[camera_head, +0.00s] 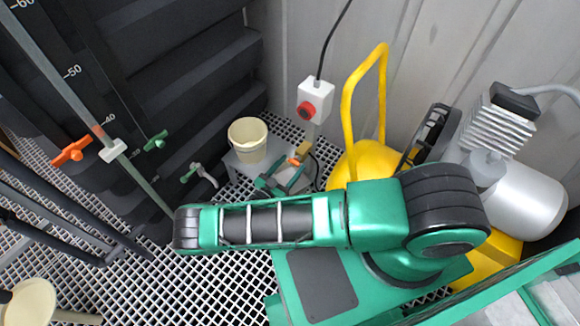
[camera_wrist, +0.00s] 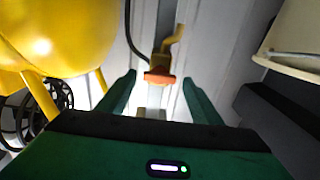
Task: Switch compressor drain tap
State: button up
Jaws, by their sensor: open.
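The compressor (camera_head: 362,162) has a yellow tank and handle, and shows at the right of the head view. Its yellow tank (camera_wrist: 60,35) fills the upper left of the wrist view. The drain tap, a brass body with an orange handle (camera_wrist: 160,77), is at the centre of the wrist view. In the head view the tap (camera_head: 302,151) is small, beside my gripper (camera_head: 282,180). My gripper (camera_wrist: 158,84) is open, with one green finger on each side of the orange handle in the wrist picture. I cannot tell whether either finger touches it.
A cream bucket (camera_head: 248,142) stands on a grey block left of the tap. A green-handled tap (camera_head: 198,175), another green handle (camera_head: 156,141) and an orange handle (camera_head: 72,151) are at left.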

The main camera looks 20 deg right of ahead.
jog(key=c, duration=1.1)
jog(key=shift+o, duration=0.2)
jog(key=shift+n, duration=0.3)
jog(key=n, duration=0.3)
jog(key=shift+w+a+n, duration=0.1)
jog(key=shift+n, duration=0.2)
jog(key=n, duration=0.3)
jog(key=shift+w+a+n, duration=0.1)
jog(key=shift+n, duration=0.2)
jog(key=shift+w+a+f+n, duration=0.1)
jog(key=shift+f+n, duration=0.05)
jog(key=shift+n, duration=1.9)
jog(key=shift+a+f+n, duration=0.1)
jog(key=shift+n, duration=1.95)
